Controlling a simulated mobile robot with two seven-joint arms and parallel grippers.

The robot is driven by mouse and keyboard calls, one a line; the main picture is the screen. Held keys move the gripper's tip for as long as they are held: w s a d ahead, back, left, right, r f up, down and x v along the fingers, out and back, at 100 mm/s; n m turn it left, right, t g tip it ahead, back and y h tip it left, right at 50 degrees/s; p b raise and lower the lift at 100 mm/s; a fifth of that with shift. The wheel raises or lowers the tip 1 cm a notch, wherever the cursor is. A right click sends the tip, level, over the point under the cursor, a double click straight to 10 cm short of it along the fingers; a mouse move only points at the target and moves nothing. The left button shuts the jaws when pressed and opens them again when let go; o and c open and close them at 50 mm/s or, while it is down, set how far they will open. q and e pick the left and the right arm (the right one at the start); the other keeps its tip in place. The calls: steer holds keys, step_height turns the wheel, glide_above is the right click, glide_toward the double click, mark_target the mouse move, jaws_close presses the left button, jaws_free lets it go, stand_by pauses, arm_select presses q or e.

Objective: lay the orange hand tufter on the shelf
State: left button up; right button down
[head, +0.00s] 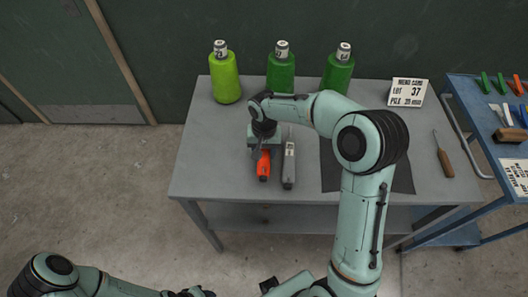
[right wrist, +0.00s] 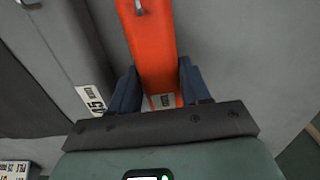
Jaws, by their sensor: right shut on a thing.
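The orange hand tufter (head: 263,166) is at the left part of the grey table top (head: 212,160), its handle toward the front edge. My right gripper (head: 264,147) reaches down from above, shut on it; the arm hides its far part. In the right wrist view the orange body (right wrist: 152,45) lies between the two dark blue fingers (right wrist: 158,92). I cannot tell whether it touches the table. The shelf (head: 270,215) is a grey board below the table top, seen only in part. My left gripper (head: 190,293) is at the bottom edge, mostly cut off.
A grey tool (head: 289,166) with a label lies close beside the tufter on the right. A dark mat (head: 402,178) lies further right, then a wooden-handled tool (head: 443,155). A blue cart (head: 460,90) stands right.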

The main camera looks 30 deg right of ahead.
steer(key=shift+f, duration=0.15)
steer(key=shift+f, duration=0.15)
steer(key=c, duration=0.5)
jaws_free()
